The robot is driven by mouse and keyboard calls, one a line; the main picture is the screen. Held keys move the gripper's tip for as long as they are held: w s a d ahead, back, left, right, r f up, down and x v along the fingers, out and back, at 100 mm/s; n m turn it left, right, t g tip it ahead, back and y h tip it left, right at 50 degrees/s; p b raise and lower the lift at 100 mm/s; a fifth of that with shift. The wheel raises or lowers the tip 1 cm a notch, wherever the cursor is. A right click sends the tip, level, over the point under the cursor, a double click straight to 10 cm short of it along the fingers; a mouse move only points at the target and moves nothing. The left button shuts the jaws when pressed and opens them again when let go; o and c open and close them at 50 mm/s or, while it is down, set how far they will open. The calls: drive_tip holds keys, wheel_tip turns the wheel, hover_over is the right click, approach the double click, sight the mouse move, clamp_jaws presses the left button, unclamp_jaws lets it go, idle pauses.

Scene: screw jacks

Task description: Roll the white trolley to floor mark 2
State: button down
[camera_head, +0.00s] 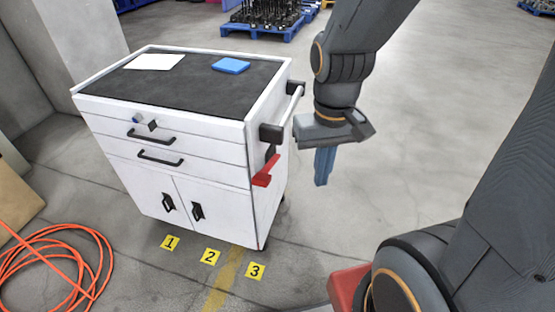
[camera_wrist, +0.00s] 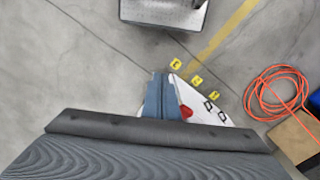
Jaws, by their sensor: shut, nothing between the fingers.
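The white trolley (camera_head: 130,140) stands left of centre in the head view, with drawers and doors facing the floor tags. Its push handle (camera_head: 290,108) is on the right side, with a red lever (camera_head: 266,170) below. Floor mark 2 (camera_head: 210,256) is a yellow tag on the floor in front, between mark 1 (camera_head: 170,242) and mark 3 (camera_head: 255,270). My gripper (camera_head: 322,182) is shut and empty, pointing down right of the handle, apart from it in the head view. In the wrist view, my gripper (camera_wrist: 161,78) hides part of the trolley (camera_wrist: 205,110); the red lever (camera_wrist: 187,112) shows beside the fingers.
An orange hose (camera_head: 60,258) is coiled at left near a cardboard box (camera_head: 15,200). A blue pallet (camera_head: 262,27) stands behind. A yellow stripe (camera_head: 224,278) runs between marks 2 and 3.

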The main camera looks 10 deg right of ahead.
drive_tip(key=c, duration=2.5)
unclamp_jaws()
drive_tip(key=o, duration=0.4)
drive_tip(key=shift+w+f, duration=0.1)
drive_tip(key=o, duration=0.5)
drive_tip(key=w+f+t+b, duration=0.1)
drive_tip(key=w, duration=0.1)
drive_tip(key=w+d+f+n+t+b, duration=0.1)
drive_tip(key=w+f, duration=0.1)
drive_tip(key=w, duration=0.1)
drive_tip(key=w+d+f+n+b, duration=0.1)
drive_tip(key=w+f, duration=0.1)
drive_tip(key=w, duration=0.1)
drive_tip(key=shift+d+t, duration=0.25)
drive_tip(key=shift+t, duration=0.15)
drive_tip(key=shift+o, duration=0.2)
drive_tip(key=n+t+y+b, duration=0.5)
drive_tip(key=n+t+b, duration=1.1)
drive_tip(key=n+b, duration=0.1)
approach(293, 105)
drive_tip(key=w+f, duration=0.1)
drive_tip(key=w, duration=0.3)
drive_tip(key=shift+x, duration=3.75)
drive_tip(key=shift+a+r, duration=0.1)
